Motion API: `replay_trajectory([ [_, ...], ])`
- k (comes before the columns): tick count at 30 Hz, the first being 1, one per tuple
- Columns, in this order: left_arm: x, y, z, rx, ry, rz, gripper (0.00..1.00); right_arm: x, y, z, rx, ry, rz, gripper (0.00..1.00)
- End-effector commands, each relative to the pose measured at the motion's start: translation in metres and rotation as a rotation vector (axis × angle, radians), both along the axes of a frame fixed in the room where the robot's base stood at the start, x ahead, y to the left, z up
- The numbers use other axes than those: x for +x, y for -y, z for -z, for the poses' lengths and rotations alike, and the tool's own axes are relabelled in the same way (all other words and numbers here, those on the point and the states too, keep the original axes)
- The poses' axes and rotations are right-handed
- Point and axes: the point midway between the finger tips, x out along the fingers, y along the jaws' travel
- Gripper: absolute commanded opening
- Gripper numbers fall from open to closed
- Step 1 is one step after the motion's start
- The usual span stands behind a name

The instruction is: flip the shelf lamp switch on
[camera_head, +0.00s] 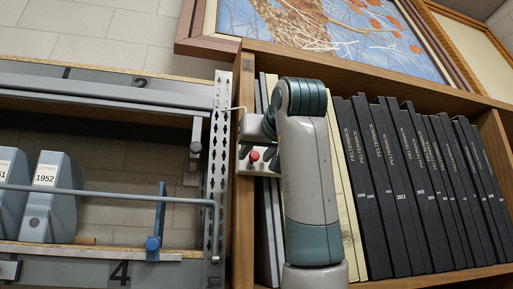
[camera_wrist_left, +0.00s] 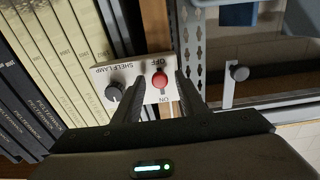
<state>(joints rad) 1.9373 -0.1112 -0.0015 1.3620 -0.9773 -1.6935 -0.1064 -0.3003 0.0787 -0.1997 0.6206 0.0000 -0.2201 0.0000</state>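The shelf lamp switch plate (camera_wrist_left: 130,72) is a small white panel on the wooden post, lettered SHELF LAMP, OFF and ON, upside down in the left wrist view. It carries a red switch (camera_wrist_left: 159,80) between OFF and ON and a black knob (camera_wrist_left: 113,92). Which way the red switch is set I cannot tell. My left gripper (camera_wrist_left: 157,88) is open, its dark fingers apart on either side of the red switch; contact cannot be made out. In the head view, the plate (camera_head: 258,168) shows just below my left gripper (camera_head: 262,135), partly hidden by my arm. My right gripper is not in view.
Black ledgers (camera_head: 400,180) and pale volumes (camera_head: 350,220) fill the bookcase right of the post. A metal rack with blue binders (camera_head: 50,200) and a blue divider (camera_head: 157,220) stands left. A framed picture (camera_head: 330,35) hangs above.

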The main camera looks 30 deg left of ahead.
Motion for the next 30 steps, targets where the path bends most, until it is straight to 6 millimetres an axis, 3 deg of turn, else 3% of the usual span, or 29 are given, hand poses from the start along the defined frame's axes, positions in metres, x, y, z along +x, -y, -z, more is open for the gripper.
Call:
replay_trajectory([
  [8, 0.0, -0.001, 0.0, 0.0, 0.001, 0.0, 0.38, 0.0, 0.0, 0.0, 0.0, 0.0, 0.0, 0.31],
  [13, 0.0, -0.001, 0.0, 0.0, 0.001, 0.0, 0.02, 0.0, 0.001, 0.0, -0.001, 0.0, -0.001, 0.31],
  [14, 0.0, -0.001, 0.0, 0.0, 0.001, 0.0, 0.0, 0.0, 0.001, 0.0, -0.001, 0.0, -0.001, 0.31],
  [20, 0.0, -0.001, -0.003, 0.001, 0.001, 0.0, 0.0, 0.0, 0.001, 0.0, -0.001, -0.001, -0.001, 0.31],
  [30, 0.0, 0.0, -0.032, 0.001, 0.001, 0.0, 0.0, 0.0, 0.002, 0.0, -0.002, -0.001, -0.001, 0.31],
])
